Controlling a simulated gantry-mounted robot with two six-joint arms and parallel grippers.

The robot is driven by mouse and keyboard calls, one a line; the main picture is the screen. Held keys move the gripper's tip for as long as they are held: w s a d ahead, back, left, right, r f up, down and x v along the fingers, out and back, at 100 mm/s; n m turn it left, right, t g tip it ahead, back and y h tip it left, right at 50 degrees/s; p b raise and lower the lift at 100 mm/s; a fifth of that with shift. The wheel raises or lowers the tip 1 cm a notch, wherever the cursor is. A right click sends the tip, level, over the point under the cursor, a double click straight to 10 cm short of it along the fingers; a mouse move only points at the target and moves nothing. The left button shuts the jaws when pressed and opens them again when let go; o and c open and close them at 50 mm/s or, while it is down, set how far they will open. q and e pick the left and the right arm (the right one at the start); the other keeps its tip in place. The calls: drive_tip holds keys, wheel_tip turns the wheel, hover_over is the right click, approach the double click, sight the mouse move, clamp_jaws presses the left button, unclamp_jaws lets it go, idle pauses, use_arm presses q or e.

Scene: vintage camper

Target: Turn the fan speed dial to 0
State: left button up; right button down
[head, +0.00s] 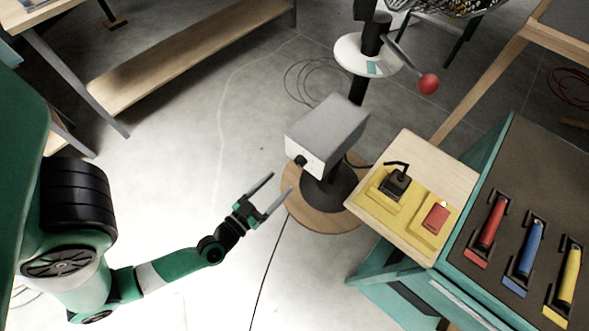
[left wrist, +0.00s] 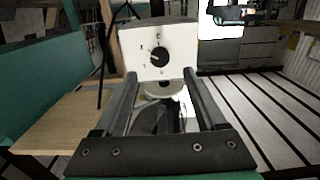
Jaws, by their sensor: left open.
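The fan speed dial is a round black knob (head: 301,160) on the white front face of a grey box (head: 327,134), which sits on a dark stand above a round wooden base. In the left wrist view the dial (left wrist: 158,57) is seen face-on, with small dark marks around it that are too small to read surely. A pale line on the knob slants toward the upper left. My left gripper (head: 280,183) is open and empty, in front of and a little below the dial, apart from it. Its fingers frame the lower part of the box face in the left wrist view.
A wooden panel (head: 462,183) with a black lever and a red switch on yellow plates is right of the box. A teal bench with red, blue and yellow handles stands further right.

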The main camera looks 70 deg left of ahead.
sight(298, 164)
use_arm(q)
drive_tip(key=x, duration=0.8)
drive_tip(key=shift+r+b, duration=0.1)
drive_tip(key=shift+b, duration=0.2)
clamp_jaws()
